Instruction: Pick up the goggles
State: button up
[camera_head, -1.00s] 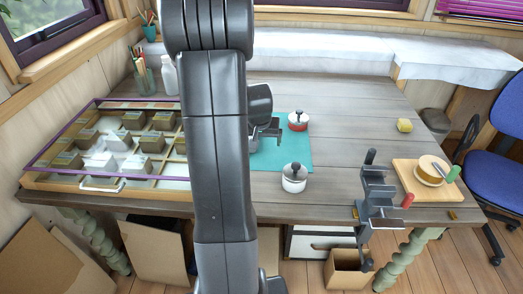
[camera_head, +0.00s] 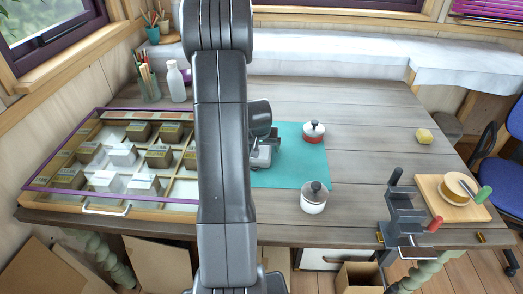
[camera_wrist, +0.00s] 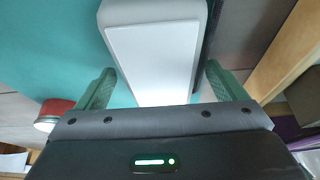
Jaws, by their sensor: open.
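I cannot make out the goggles in either current view; my arm hides part of the table in the head view. My gripper (camera_wrist: 160,70) is open in the wrist view, its two green fingers pointing away from the camera. A grey block with a flat white face (camera_wrist: 155,50) lies ahead of and between the fingertips, close to both; I cannot tell whether they touch it. A teal mat (camera_head: 290,172) lies on the table and also fills the left of the wrist view (camera_wrist: 60,50). In the head view, the gripper is mostly hidden behind my arm.
A glass-topped case (camera_head: 75,205) is at left. A dark clamp (camera_head: 403,215) and a wooden board (camera_head: 470,209) are at the right edge.

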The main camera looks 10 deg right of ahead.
jog(key=c, duration=1.1)
jog(key=shift+r, duration=0.1)
